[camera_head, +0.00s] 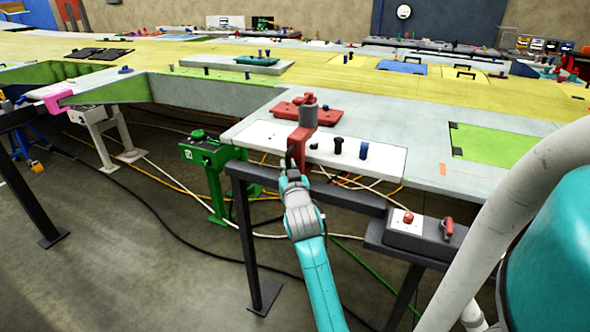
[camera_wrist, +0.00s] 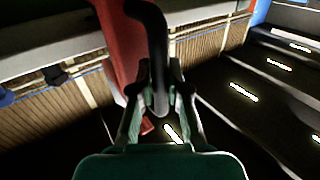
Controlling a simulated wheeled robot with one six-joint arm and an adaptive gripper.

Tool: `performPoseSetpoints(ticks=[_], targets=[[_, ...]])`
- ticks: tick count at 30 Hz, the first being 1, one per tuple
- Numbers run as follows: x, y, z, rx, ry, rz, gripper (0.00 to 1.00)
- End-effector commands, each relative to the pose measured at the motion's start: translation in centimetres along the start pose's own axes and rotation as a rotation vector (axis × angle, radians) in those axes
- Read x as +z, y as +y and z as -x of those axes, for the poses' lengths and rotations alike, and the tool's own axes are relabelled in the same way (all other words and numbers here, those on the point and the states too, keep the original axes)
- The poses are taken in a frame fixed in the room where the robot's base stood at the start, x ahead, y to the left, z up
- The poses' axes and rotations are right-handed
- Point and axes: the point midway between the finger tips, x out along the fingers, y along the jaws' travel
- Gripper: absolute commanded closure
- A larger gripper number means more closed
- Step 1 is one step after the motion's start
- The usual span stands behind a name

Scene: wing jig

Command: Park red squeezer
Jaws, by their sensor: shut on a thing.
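The red squeezer (camera_head: 302,138) is at the front edge of the wing panel, with a grey cylinder (camera_head: 308,116) on its upper part. My gripper (camera_head: 291,168) is just below it, in front of the panel edge. In the wrist view my gripper (camera_wrist: 158,98) is shut on the squeezer's dark curved handle (camera_wrist: 150,18). The squeezer's red body (camera_wrist: 120,45) runs behind that handle in the wrist view. Whether the squeezer touches the panel cannot be told.
A white strip (camera_head: 375,158) with dark and blue pegs lies along the panel edge. A red plate (camera_head: 330,115) lies behind the squeezer. A green stand (camera_head: 212,165) is at left. A grey shelf (camera_head: 430,243) with a red-button box (camera_head: 404,221) is at right, beside a dark rail.

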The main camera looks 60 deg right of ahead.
Motion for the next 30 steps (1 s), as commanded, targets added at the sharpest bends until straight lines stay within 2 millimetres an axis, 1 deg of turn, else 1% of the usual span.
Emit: performPoseSetpoints(ticks=[1,5,12,18,24,30], targets=[[0.0,-1.2,-0.7,-0.006,0.000,0.000,1.00],[-0.1,-4.3,-2.6,-0.008,0.001,0.000,1.00],[-0.1,-10.5,-6.8,-0.007,0.001,0.000,1.00],[0.0,-14.9,-9.7,-0.006,0.000,0.000,1.00],[0.0,-17.6,-11.6,-0.004,0.001,0.000,1.00],[0.1,-18.8,-12.4,-0.003,0.001,-0.001,1.00]])
